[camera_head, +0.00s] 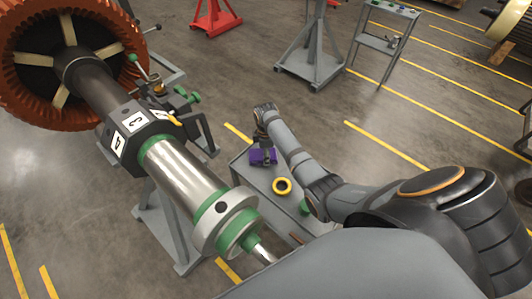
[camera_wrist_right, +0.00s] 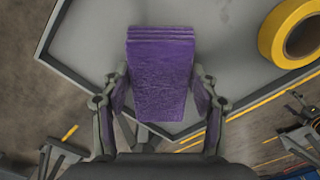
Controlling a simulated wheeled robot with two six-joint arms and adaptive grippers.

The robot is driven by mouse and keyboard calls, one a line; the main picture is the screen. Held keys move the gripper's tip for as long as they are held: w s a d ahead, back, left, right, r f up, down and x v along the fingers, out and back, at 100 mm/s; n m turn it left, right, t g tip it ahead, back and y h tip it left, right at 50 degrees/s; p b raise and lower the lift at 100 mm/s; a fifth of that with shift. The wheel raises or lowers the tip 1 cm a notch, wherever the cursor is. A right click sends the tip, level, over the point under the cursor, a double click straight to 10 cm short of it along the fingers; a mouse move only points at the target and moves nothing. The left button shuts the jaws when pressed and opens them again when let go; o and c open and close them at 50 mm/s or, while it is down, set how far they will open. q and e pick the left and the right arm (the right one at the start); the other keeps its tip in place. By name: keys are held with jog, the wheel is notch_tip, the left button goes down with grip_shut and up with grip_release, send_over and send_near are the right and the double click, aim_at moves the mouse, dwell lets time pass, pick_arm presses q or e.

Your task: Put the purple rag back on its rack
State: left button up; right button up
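In the right wrist view the folded purple rag (camera_wrist_right: 160,75) fills the space between the two fingers of my right gripper (camera_wrist_right: 160,80). The fingers press on its two sides, and purple cloth also shows beside them. I cannot tell whether the rag touches the cart top. No rack for the rag can be made out for certain. My left gripper is not in view.
A yellow tape roll (camera_head: 282,186) lies on the grey cart (camera_head: 262,183), with a green item (camera_head: 305,207) nearer my arm. A large rotor shaft (camera_head: 178,170) on a stand is close on the left. Grey stands and a small shelf (camera_head: 375,42) are behind.

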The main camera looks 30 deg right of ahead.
jog(key=o, duration=0.4)
jog(key=shift+c, duration=0.2)
notch_tip(320, 180, up, 12)
jog(key=shift+r, duration=0.15)
dwell(0.5)
